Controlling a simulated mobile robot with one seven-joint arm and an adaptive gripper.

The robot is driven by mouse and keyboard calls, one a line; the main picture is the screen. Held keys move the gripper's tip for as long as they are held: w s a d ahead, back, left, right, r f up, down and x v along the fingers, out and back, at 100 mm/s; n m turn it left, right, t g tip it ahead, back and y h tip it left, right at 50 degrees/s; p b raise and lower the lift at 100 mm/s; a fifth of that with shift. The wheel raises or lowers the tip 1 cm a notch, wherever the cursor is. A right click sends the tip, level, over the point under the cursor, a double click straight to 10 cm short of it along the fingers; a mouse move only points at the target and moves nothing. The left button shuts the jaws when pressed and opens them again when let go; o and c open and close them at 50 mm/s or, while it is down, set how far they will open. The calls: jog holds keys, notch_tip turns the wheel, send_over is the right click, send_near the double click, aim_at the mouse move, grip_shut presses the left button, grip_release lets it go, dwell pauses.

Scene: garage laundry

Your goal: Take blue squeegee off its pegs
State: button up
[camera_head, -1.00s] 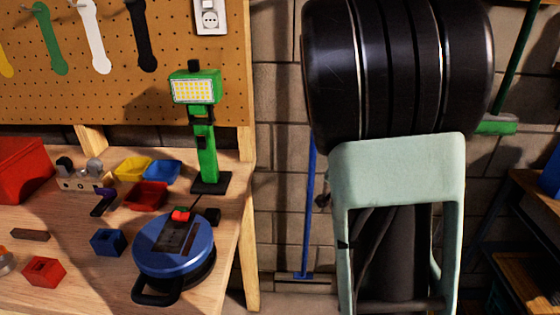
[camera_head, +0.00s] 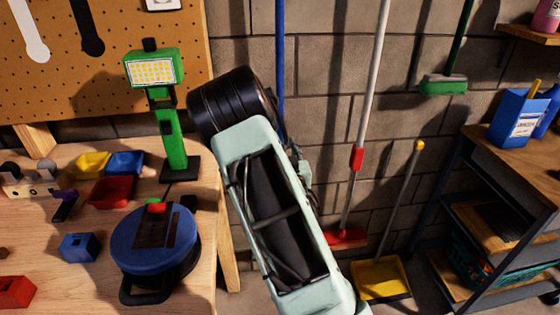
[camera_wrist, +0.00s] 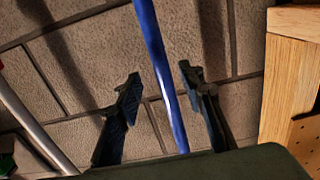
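The blue squeegee (camera_head: 281,60) hangs upright against the block wall, right of the pegboard; only its upper handle shows in the head view, and my arm hides its lower part. In the wrist view its blue handle (camera_wrist: 159,60) runs between the two dark fingers of my gripper (camera_wrist: 160,85). The fingers are apart, with a gap on both sides of the handle. In the head view my gripper (camera_head: 300,165) is partly hidden behind my arm, by the handle. The pegs cannot be made out.
The workbench (camera_head: 205,260) with a green work lamp (camera_head: 170,125) and blue cable reel (camera_head: 153,240) is at the left. A white-handled red broom (camera_head: 357,160), yellow dustpan (camera_head: 381,278) and green broom (camera_head: 443,85) are to the right. A shelf (camera_head: 500,165) stands far right.

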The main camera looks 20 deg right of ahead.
jog(key=w+d, duration=0.1)
jog(key=w, duration=0.5)
grip_shut()
dwell(0.3)
dwell(0.4)
